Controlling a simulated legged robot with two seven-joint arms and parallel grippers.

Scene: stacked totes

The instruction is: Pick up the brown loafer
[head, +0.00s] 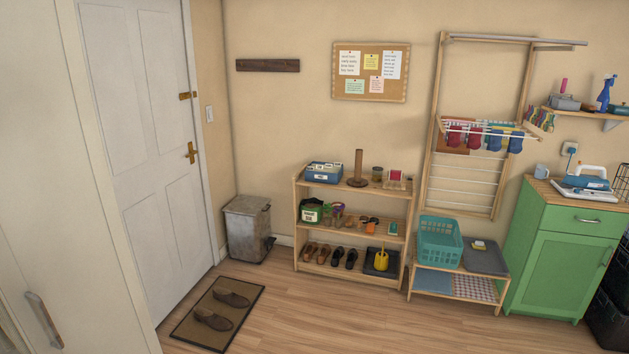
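Two brown shoes lie on a dark-edged doormat (188,337) on the floor by the door: one brown shoe (232,298) toward the back and another brown shoe (213,319) nearer to me. A smaller brown pair, with a left shoe (310,249) and a right shoe (323,254), stands on the bottom board of the wooden shelf (297,216). Black shoes (345,257) stand to the right of that pair. I cannot tell from here which brown shoe is the loafer. Neither of my grippers is in view.
A metal bin (247,228) stands between the white door (145,130) and the shelf. A low bench with a teal basket (440,241) and a green cabinet (556,272) stand to the right. The wooden floor (330,320) in front is clear.

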